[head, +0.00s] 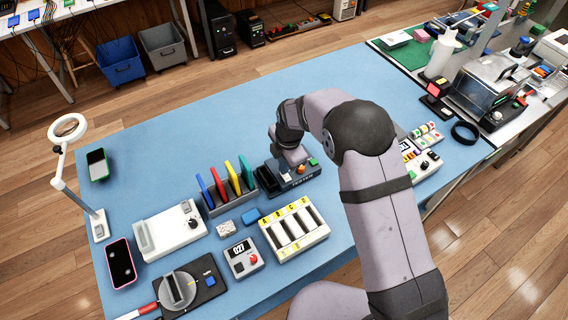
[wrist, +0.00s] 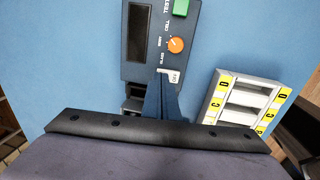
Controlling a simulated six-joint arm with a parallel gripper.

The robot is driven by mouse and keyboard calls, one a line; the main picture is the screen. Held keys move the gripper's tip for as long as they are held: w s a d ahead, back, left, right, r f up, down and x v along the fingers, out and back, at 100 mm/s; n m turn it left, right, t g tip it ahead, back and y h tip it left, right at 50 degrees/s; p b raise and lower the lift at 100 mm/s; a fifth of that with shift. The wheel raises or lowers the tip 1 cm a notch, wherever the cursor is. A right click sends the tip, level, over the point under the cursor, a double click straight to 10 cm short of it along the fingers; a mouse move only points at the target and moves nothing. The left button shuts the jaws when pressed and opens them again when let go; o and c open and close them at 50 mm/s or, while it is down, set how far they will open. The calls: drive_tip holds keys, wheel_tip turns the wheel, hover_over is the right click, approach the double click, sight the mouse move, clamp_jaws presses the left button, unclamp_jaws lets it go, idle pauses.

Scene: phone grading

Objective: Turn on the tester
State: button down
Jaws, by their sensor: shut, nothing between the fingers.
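The tester (head: 292,182) is a dark blue box on the blue table, under my gripper in the head view. In the wrist view the tester (wrist: 137,72) shows a dark display (wrist: 138,33), a green button (wrist: 181,8) and an orange knob (wrist: 176,45) with words beside it. A small pale part with tiny, unreadable marks (wrist: 174,76) sits below the knob, right at my fingertips. My gripper (wrist: 163,82) is shut and empty, its tips over the near end of the tester. I cannot tell whether they touch it. In the head view my arm hides part of the tester.
A rack of coloured slabs (head: 216,209) stands left of the tester. The yellow-labelled slotted tray (head: 320,236) is close in front; the wrist view also shows it (wrist: 214,101). A 027 box (head: 243,258) and a white device (head: 165,235) lie further left. The table's back middle is clear.

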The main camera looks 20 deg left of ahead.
drive_tip(key=shift+f, duration=0.3)
drive_tip(key=shift+f, duration=0.15)
